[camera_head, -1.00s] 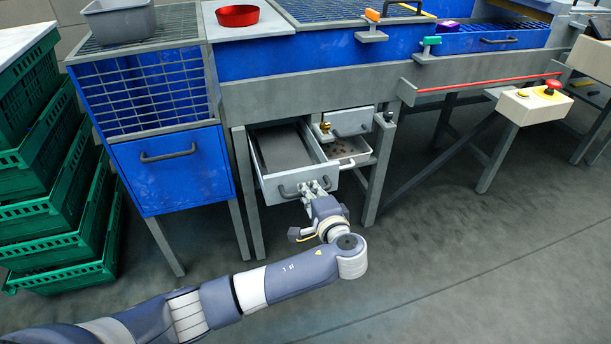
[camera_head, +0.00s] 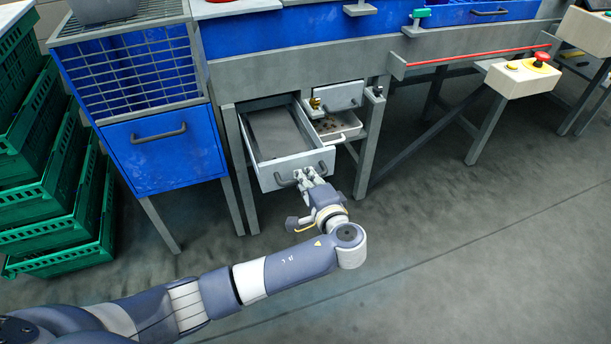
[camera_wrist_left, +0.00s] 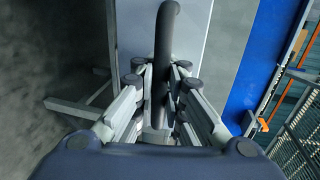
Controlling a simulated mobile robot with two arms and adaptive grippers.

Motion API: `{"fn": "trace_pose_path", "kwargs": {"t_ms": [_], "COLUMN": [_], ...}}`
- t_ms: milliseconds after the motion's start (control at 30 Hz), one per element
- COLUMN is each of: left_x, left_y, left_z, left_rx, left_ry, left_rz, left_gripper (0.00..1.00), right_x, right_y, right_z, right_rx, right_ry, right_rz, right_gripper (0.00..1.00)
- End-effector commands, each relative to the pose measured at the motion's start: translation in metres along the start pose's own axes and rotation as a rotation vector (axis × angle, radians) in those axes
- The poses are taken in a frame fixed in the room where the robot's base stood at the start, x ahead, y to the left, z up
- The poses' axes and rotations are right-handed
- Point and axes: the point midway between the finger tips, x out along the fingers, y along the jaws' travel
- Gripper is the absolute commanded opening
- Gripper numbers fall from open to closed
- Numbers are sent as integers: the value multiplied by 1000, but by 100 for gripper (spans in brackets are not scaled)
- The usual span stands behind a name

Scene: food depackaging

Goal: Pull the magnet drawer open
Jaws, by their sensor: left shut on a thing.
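The grey drawer (camera_head: 275,135) stands pulled out from the metal frame below the blue bench. Its inside is flat and dark grey, and I see nothing lying in it. Its front carries a dark bar handle (camera_head: 283,181). My left gripper (camera_head: 309,176) is shut on this handle at the drawer front. In the left wrist view the handle (camera_wrist_left: 167,45) runs between the fingers of my left gripper (camera_wrist_left: 162,75), against the pale drawer front (camera_wrist_left: 195,35). The fingers partly hide the handle in the head view. My right gripper is not in view.
A blue cabinet (camera_head: 165,155) stands left, then stacked green crates (camera_head: 60,225). The floor in front is clear.

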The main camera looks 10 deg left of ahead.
Motion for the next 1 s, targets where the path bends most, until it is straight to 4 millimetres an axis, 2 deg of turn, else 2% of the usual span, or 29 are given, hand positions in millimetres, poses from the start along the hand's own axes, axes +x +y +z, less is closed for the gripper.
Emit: {"fn": "trace_pose_path", "kwargs": {"t_ms": [33, 100, 400, 533, 667, 1000], "left_x": [0, 0, 0, -6, -26, -96], "left_y": [-1, -1, 0, 0, 1, 1], "left_z": [0, 0, 0, -1, -1, -1], "left_rx": [0, 0, 0, -1, -1, -2], "left_ry": [1, 1, 1, 3, 4, 3], "left_rz": [-1, -1, 0, 0, 3, 3], "left_gripper": [15, 31, 31, 31, 31, 31], "right_x": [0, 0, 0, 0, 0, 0], "right_y": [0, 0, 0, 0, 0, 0], "right_z": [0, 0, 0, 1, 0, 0], "right_rx": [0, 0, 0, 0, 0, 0], "right_ry": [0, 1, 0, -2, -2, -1], "right_rz": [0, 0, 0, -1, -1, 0], "right_gripper": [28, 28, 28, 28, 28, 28]}}
